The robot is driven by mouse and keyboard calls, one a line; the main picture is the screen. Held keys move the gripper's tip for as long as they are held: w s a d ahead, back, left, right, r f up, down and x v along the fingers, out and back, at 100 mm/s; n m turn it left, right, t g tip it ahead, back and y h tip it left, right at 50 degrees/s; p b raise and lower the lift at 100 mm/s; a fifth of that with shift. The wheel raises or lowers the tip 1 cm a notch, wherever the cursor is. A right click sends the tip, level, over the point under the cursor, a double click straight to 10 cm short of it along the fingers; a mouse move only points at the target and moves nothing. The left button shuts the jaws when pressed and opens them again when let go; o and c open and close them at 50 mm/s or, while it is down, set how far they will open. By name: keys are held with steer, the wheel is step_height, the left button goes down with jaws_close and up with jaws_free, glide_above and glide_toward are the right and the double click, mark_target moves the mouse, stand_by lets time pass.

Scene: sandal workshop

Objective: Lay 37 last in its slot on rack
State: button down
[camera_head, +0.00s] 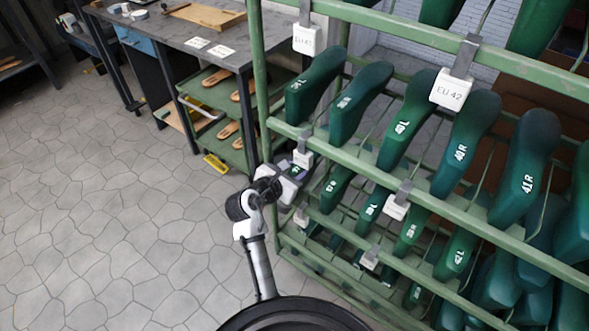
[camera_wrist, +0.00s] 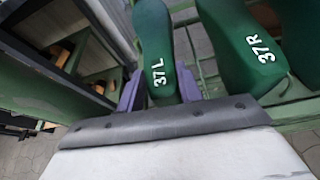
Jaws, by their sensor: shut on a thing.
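A dark green last marked 37 L (camera_wrist: 154,40) stands between the two purple-grey fingers of my gripper (camera_wrist: 159,90), which is shut on it. In the head view my gripper (camera_head: 298,175) is at the left end of the rack's middle row, by the left post. The held last is mostly hidden there. The green rack (camera_head: 257,90) fills the right side of the head view. A last marked 37R (camera_wrist: 246,45) lies just right of the held one in the wrist view. I cannot tell whether the held last rests on the rack bars.
Several green lasts, including 40R (camera_head: 462,150) and 41R (camera_head: 525,180), fill the rack's rows. White size tags such as EU 42 (camera_head: 450,92) hang from the rails. A workbench (camera_head: 165,30) and a sandal trolley (camera_head: 215,95) stand behind left. The floor at left is clear.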

steer(key=shift+f, duration=0.2)
steer(key=c, duration=0.9)
jaws_free()
steer(key=shift+o, duration=0.2)
steer(key=shift+f, duration=0.1)
